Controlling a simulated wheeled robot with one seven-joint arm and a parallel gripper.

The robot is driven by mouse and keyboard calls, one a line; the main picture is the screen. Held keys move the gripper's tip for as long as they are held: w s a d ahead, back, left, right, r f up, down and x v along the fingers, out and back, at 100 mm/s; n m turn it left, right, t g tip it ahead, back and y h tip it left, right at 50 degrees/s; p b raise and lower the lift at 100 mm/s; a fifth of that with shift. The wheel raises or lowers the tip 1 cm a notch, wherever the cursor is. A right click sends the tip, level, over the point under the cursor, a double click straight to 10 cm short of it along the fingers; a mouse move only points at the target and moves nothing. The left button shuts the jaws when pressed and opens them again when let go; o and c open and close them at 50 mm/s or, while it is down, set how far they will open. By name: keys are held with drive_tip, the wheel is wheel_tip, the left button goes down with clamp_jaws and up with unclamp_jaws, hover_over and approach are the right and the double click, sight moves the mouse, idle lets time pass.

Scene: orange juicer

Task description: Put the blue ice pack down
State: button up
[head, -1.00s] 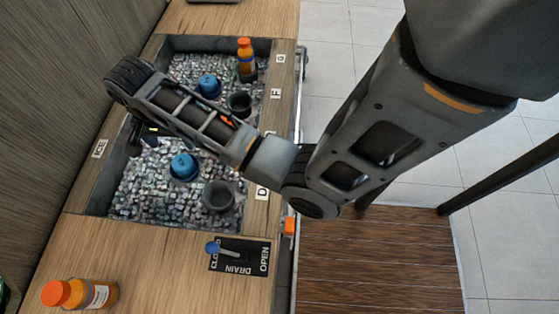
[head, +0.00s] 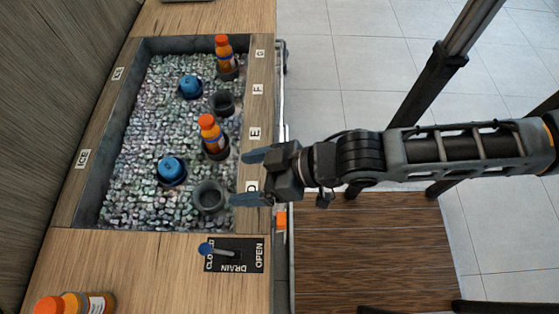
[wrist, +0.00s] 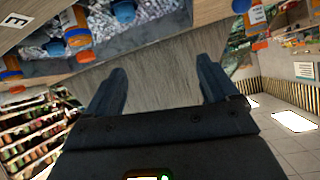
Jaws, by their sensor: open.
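Two blue ice packs sit in dark cup holders in the ice bin (head: 88,195): one ice pack (head: 190,86) toward the back and another ice pack (head: 171,168) nearer the front. Both look seated, with blue tops showing. My gripper (head: 248,178) is open and empty over the right-hand edge of the counter, beside labels D and E. Its fingers point left toward the bin, and it is apart from both packs. In the wrist view my gripper (wrist: 160,68) shows both fingers spread with nothing between them.
Two orange bottles (head: 224,58) (head: 211,135) stand in holders. An empty holder (head: 222,103) and another empty holder (head: 210,196) lie along the bin's right side. A drain lever (head: 222,251) and an orange bottle (head: 75,303) are on the front counter.

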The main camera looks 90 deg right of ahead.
drive_tip(key=s+a+r+n+t, duration=0.2)
drive_tip(key=s+r, duration=0.3)
drive_tip(key=r, duration=0.6)
drive_tip(key=shift+s+a+r+n+t+y, duration=0.25)
drive_tip(key=shift+a+t+y, duration=0.2)
drive_tip(key=shift+a, duration=0.25)
idle(0.4)
